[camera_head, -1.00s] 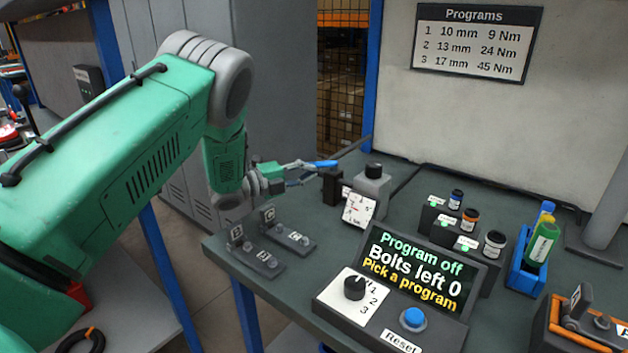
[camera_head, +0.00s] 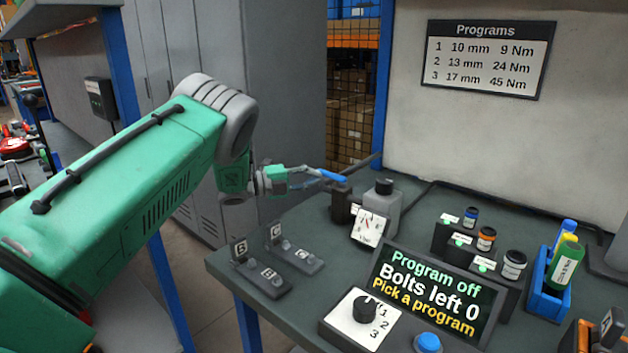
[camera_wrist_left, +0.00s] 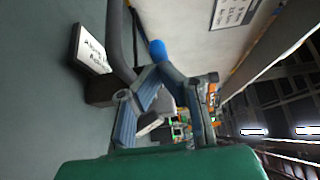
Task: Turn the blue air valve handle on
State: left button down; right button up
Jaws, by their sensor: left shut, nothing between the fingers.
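The blue air valve handle (camera_head: 333,176) sits on top of a dark valve block (camera_head: 342,205) at the table's back left edge, beside a grey unit with a gauge (camera_head: 370,227). My left gripper (camera_head: 316,175) reaches in from the left, its fingertips at the handle's left end. In the left wrist view the handle (camera_wrist_left: 157,50) shows just beyond the fingertips (camera_wrist_left: 162,72), which are closed together with nothing between them. I cannot tell whether they touch the handle. The gauge reading is too small to tell. My right gripper is not in view.
A program panel (camera_head: 428,290) with a knob and blue button stands in front. Labelled stands (camera_head: 268,282) sit at the left table corner. Several small bottles (camera_head: 486,238) and a blue holder (camera_head: 545,300) are at right. A blue post (camera_head: 382,80) rises behind the valve.

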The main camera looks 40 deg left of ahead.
pick_arm(q)
jog(key=shift+w+r, duration=0.35)
jog(key=shift+r, duration=0.05)
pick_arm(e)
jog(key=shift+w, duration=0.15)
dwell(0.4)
